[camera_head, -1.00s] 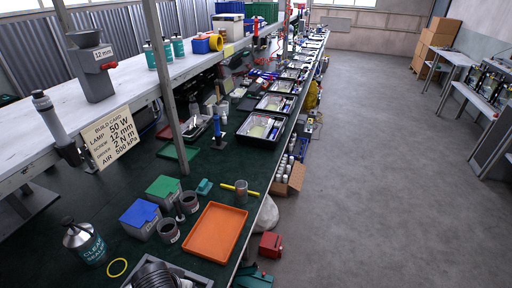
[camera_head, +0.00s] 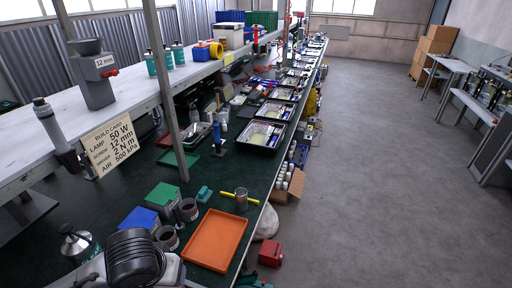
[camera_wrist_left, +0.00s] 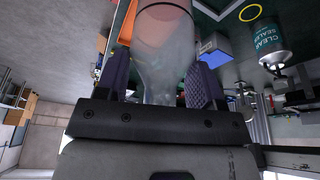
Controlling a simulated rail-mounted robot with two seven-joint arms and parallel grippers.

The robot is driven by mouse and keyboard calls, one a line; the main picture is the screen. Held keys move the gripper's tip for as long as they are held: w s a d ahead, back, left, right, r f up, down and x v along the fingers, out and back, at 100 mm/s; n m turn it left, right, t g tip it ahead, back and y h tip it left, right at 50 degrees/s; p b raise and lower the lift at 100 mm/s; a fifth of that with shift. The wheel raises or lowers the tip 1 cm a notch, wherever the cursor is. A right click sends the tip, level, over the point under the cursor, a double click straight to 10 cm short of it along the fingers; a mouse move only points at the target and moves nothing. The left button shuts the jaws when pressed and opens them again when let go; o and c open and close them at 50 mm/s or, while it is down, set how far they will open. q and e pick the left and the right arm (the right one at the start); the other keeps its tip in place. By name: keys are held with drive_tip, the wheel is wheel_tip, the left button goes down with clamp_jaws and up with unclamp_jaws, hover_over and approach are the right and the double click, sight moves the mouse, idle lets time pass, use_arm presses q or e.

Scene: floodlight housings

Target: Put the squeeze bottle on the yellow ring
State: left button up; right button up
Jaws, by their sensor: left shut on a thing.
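My left gripper (camera_wrist_left: 162,62) is shut on a translucent squeeze bottle (camera_wrist_left: 166,35), with one dark padded finger on each side of it. The bottle's far end runs out of the top of the left wrist view. The yellow ring (camera_wrist_left: 250,12) lies on the dark green bench in that view, apart from the bottle in the picture and beside the clear sealer bottle (camera_wrist_left: 268,42). In the head view the ring, the squeeze bottle and my left fingers are hidden or out of frame. My right gripper is in neither view.
The clear sealer bottle also stands at the head view's lower left (camera_head: 78,243). Blue-lidded (camera_head: 139,219) and green-lidded (camera_head: 163,195) bins, grey cups (camera_head: 188,209) and an orange tray (camera_head: 215,240) stand nearby. A shelf post (camera_head: 168,90) rises behind them.

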use_arm(q)
drive_tip(key=r, duration=0.1)
drive_tip(key=w+r, duration=0.1)
drive_tip(key=r, duration=0.1)
drive_tip(key=shift+w+a+r, duration=0.15)
drive_tip(key=shift+r, duration=0.1)
wheel_tip(320, 180, up, 24)
drive_tip(key=p, duration=2.5)
drive_tip(key=shift+r, duration=0.25)
